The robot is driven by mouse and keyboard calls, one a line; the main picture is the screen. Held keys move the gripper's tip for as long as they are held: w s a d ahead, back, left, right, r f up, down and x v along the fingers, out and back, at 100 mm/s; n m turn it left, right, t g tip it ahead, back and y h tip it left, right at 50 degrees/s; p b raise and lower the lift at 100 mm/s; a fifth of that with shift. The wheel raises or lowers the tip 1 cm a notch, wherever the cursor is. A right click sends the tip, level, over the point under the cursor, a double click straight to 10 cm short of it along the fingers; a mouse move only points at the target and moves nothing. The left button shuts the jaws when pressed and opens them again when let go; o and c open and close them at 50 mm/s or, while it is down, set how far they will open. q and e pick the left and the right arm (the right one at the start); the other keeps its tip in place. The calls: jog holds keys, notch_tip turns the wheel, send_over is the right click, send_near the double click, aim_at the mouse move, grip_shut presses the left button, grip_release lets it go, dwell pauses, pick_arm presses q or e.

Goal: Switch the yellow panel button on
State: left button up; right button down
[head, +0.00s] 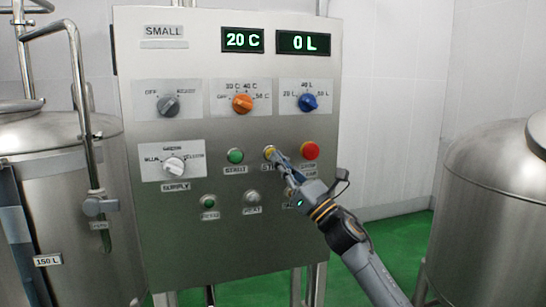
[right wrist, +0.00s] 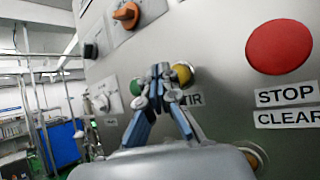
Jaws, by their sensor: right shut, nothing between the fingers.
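The yellow button (head: 269,152) sits on the grey control panel (head: 220,90), between a green button and a red one. My right gripper (head: 274,154) is shut and empty, with its fingertips at the yellow button and partly covering it. In the right wrist view the yellow button (right wrist: 181,75) shows just right of the tips of the shut fingers (right wrist: 163,80). I cannot tell whether the fingertips touch it. Its label is partly hidden by the gripper. My left gripper is not in view.
A green START button (head: 235,156) is left of the yellow one, and a red button (head: 310,151) is close on its right. Knobs (head: 242,103) and displays (head: 242,40) are above. Steel tanks (head: 62,200) stand on both sides. Green floor (head: 385,255) shows at the right.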

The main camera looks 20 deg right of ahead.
jog(key=shift+w, duration=0.4)
jog(key=shift+w+b, duration=0.45)
jog(key=shift+b, duration=0.25)
dwell(0.3)
jog(key=shift+s, duration=0.95)
jog(key=s, duration=0.6)
jog(key=shift+p, duration=0.35)
jog(key=shift+d, duration=0.1)
